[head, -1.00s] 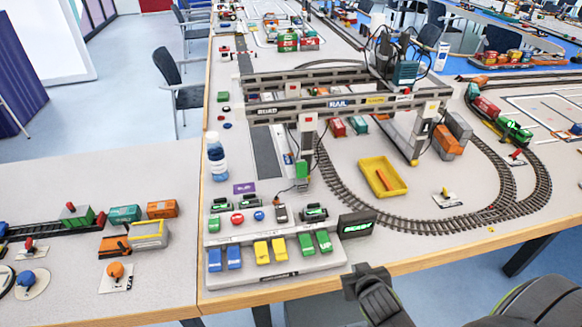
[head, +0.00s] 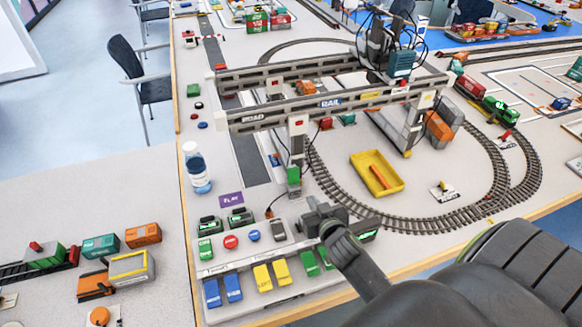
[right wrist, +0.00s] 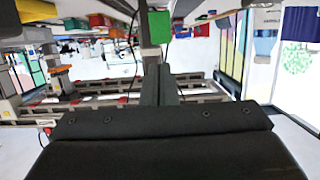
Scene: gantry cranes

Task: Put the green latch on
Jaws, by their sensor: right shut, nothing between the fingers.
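The grey control panel (head: 208,272) stands at the table's front edge. A green switch (head: 204,248) sits at its left, beside a red button (head: 231,241) and a blue button (head: 253,236). Green paddles (head: 309,264) sit in the front row, right of the yellow ones (head: 262,277). I cannot tell which green part is the latch. My right gripper (head: 312,213) is shut and empty above the panel's right back part, right of the grey lever (head: 278,229). Its arm partly hides the right-hand paddles and display. Its shut fingers show in the right wrist view (right wrist: 160,75). My left gripper is not in view.
The gantry crane (head: 325,112) spans the table behind the panel, with a green block (head: 293,175) hanging close behind my gripper. A yellow tray (head: 377,174) lies to the right inside the rail loop. A bottle (head: 196,168) stands at the left.

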